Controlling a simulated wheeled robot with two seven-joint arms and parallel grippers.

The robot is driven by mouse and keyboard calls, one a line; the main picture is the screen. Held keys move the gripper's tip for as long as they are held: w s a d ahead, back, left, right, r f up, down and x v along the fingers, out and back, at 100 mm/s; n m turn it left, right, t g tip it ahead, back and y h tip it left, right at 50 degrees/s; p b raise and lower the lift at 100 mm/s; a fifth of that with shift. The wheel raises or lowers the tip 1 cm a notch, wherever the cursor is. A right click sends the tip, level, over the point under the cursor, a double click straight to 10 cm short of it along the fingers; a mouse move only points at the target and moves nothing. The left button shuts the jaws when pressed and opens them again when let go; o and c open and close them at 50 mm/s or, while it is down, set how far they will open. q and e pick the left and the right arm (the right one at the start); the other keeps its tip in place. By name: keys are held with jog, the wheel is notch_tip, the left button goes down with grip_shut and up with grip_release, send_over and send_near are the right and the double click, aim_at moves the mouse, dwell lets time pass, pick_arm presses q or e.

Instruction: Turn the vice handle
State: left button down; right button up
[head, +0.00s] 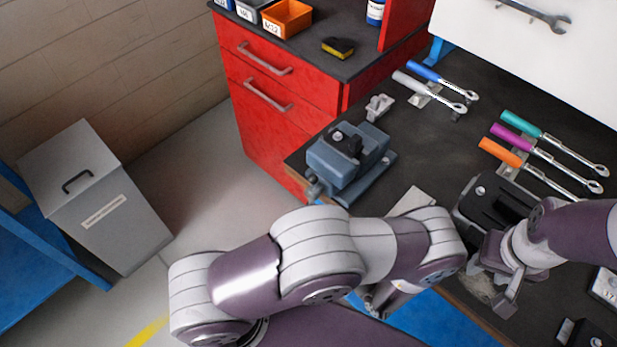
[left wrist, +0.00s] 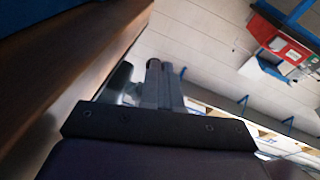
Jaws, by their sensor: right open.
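The blue-grey vice (head: 345,158) stands on the near left corner of the dark bench. Its screw end and handle (head: 313,190) are at its lower left, small and hard to make out. My left arm crosses in front of the bench. My left gripper (head: 383,298) is mostly hidden behind that arm, below the bench edge and apart from the vice. In the left wrist view its fingers (left wrist: 162,85) stand close together with nothing seen between them. My right gripper (head: 495,282) is open above the bench, right of the vice and near a dark device (head: 492,205).
Several coloured-handled wrenches (head: 520,143) lie on the bench at the right. A red drawer cabinet (head: 275,120) stands behind the vice, bearing an orange bin (head: 287,18). A grey lidded bin (head: 110,215) stands at left. Floor between bin and bench is clear.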

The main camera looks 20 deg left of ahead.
pick_arm(q)
jog(key=shift+w+a+f, duration=0.1)
jog(key=shift+a+f, duration=0.25)
jog(key=shift+a, duration=0.25)
pick_arm(e)
jog(key=shift+s+d+f, duration=0.1)
jog(key=shift+f, duration=0.2)
pick_arm(q)
jog(key=shift+a, duration=0.1)
pick_arm(e)
jog(key=shift+f, duration=0.1)
